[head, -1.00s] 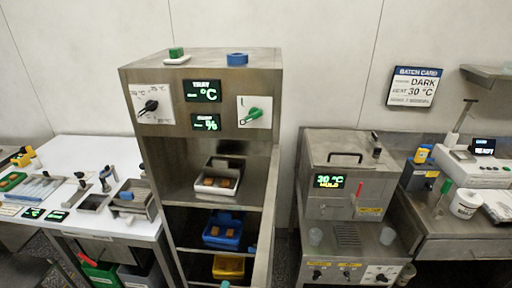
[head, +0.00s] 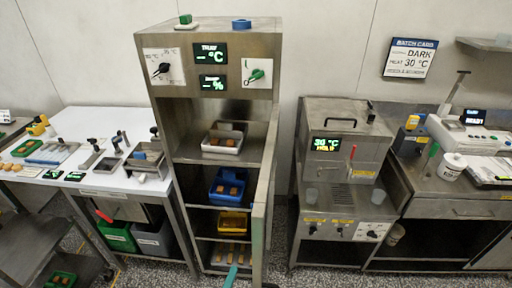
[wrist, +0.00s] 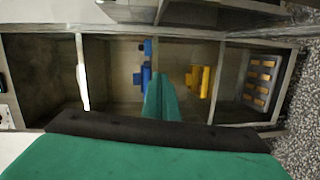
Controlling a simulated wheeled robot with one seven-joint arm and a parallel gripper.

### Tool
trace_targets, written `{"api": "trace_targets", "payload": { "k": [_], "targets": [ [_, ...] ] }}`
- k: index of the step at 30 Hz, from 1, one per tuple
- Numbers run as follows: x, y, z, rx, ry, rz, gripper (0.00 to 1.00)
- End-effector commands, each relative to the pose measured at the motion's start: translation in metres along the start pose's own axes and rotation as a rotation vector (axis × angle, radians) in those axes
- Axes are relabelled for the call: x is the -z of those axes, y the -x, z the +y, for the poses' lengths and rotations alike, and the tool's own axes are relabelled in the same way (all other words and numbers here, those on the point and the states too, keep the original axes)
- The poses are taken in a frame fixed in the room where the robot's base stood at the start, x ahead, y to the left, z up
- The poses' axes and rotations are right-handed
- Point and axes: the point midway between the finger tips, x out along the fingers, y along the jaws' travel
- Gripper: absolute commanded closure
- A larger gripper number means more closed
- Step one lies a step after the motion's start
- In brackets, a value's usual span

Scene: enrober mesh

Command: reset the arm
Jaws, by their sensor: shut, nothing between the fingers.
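My gripper (wrist: 160,95) shows in the wrist view as teal fingers closed together, with nothing between them. Its dark bar and wide teal body fill the bottom of that view. It is in front of the open steel cabinet, whose shelves look turned sideways there. In the head view, a teal tip that looks like my gripper (head: 231,277) shows at the bottom edge, in front of the cabinet's lowest shelf. The rest of the arm is out of that view.
The steel cabinet (head: 215,130) holds a white tray (head: 223,144), a blue tray (head: 216,188) and a yellow tray (head: 231,226); its door (head: 267,165) stands open to the right. A white worktable (head: 95,130) is left, a steel machine (head: 345,135) right.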

Motion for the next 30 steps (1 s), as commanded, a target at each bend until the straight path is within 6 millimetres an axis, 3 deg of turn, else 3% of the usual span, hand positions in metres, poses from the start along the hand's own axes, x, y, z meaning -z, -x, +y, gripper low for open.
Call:
{"api": "trace_targets", "payload": {
  "k": [8, 16, 23, 30],
  "targets": [
    [-0.032, 0.034, -0.038, 0.137, -0.123, 0.046, 1.00],
    [-0.073, 0.108, -0.069, 0.320, -0.396, 0.107, 1.00],
    [-0.100, 0.177, -0.056, 0.412, -0.696, 0.135, 1.00],
    [-0.124, 0.239, -0.006, 0.419, -1.030, 0.133, 1.00]
  ]
}}
